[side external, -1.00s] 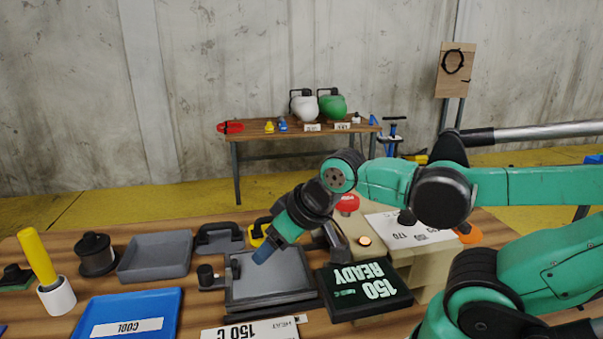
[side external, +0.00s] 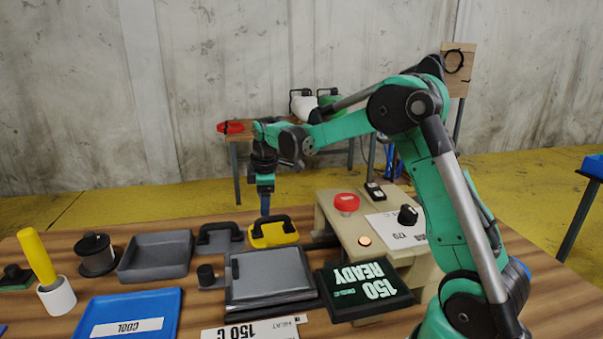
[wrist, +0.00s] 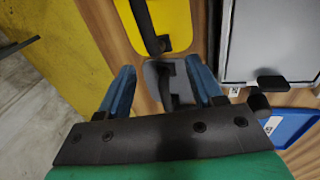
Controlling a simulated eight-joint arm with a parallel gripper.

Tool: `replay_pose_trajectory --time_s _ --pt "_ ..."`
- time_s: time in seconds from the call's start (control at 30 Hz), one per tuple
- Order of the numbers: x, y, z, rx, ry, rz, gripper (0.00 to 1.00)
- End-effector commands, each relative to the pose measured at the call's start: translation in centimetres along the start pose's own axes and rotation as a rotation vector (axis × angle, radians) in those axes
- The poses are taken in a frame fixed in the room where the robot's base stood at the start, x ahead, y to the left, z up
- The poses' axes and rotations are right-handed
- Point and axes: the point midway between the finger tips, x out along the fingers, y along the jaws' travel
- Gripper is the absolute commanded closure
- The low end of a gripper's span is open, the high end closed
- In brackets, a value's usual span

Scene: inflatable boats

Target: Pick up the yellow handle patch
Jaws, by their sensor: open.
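The yellow handle patch (side external: 268,234) lies at the back of the wooden table, a yellow plate with a black handle on top. In the wrist view the yellow handle patch (wrist: 175,22) is at the top, partly cut off by the frame edge. My gripper (side external: 265,212) points down, above and close behind the patch in the side view. In the wrist view my gripper (wrist: 163,80) has its two blue fingers apart with nothing held between them. A grey handle patch (side external: 219,238) sits just left of the yellow one, and it shows between the fingers in the wrist view (wrist: 158,72).
A grey hinged press (side external: 270,275) is in front of the patch. A beige control box (side external: 345,225) with a red button stands to the right. A grey tray (side external: 155,257) and a blue tray (side external: 165,305) are left. The dark READY display (side external: 365,290) is front right.

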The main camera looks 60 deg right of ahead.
Motion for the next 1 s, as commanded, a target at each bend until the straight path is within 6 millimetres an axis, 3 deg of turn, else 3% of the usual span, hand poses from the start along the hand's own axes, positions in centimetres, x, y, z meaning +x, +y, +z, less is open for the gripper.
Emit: replay_pose_trajectory --time_s 0.2,0.6,0.93,0.97,1.0 --pt "2.8 1.4 1.0 -0.083 -0.03 -0.034 0.4" --pt "7.6 1.2 1.2 -0.087 -0.03 -0.036 0.4" --pt "8.2 1.2 1.2 -0.087 -0.03 -0.035 0.4" --pt "8.2 1.2 1.2 -0.087 -0.03 -0.035 0.43" --pt "8.2 1.2 1.2 -0.087 -0.03 -0.035 0.55"
